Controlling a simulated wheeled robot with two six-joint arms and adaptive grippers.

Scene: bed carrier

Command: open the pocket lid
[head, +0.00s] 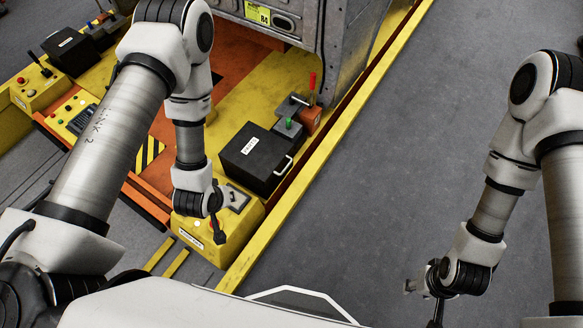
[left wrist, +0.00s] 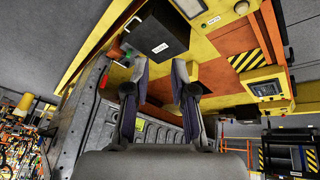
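The pocket is a black box (head: 255,157) with a white label and a pale handle (head: 283,166) on its right side. Its lid looks shut. It also shows at the top of the left wrist view (left wrist: 158,40). My left gripper (head: 228,213) is over the yellow platform's near corner, just nearer than the box and apart from it. In the left wrist view my left gripper's two fingers (left wrist: 159,92) are spread with nothing between them. My right gripper (head: 422,300) hangs over the grey floor at the right, fingers apart and empty.
A yellow rail (head: 325,150) runs along the platform's right edge. Beyond the box are a green knob (head: 289,122) and a red lever (head: 312,82). A large grey metal block (head: 345,45) stands behind. Another black box (head: 70,50) sits at far left. The right floor is clear.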

